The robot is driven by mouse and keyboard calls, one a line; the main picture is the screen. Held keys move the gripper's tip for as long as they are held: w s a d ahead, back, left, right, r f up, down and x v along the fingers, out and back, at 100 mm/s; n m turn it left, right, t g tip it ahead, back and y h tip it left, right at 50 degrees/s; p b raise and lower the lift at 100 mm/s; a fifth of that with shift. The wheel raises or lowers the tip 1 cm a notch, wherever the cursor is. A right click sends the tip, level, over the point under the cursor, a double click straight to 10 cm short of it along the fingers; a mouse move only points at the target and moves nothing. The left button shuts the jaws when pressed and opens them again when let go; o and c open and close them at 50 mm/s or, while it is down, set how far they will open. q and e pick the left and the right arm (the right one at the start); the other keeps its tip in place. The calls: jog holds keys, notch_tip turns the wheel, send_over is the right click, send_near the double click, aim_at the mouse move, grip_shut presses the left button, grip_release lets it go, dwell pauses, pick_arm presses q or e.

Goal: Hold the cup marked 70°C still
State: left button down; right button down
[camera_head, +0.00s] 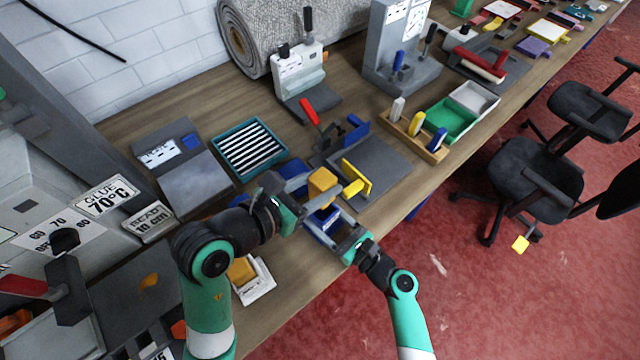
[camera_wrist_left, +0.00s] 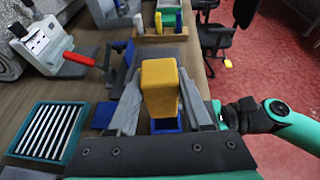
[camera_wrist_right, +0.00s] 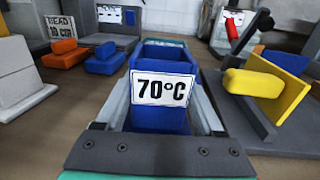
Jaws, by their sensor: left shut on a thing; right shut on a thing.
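The blue cup (camera_wrist_right: 158,120) carries a white label reading 70°C and sits upright between the two fingers of my right gripper (camera_wrist_right: 160,110) in the right wrist view. The cup (camera_head: 322,222) also shows in the head view, partly covered by the grippers, near the front edge of the bench. My left gripper (camera_head: 308,192) is shut on a yellow block (camera_head: 322,184). In the left wrist view the yellow block (camera_wrist_left: 160,86) is between the fingers, with the blue cup (camera_wrist_left: 166,125) partly hidden behind it. I cannot tell whether the block touches the cup.
A grey fixture with a yellow handle (camera_head: 356,180) stands close to the right of the cup. A teal tray of striped bars (camera_head: 250,148) lies to the left. A white dish with a yellow piece (camera_head: 252,280) is near the front edge. A GLUE 70°C sign (camera_head: 106,195) is at far left.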

dwell(0.4)
grip_release()
jog(key=v, duration=0.7)
jog(key=shift+s+d, duration=0.2)
pick_arm(q)
jog(key=shift+r, duration=0.1)
pick_arm(e)
jog(key=shift+r, duration=0.15)
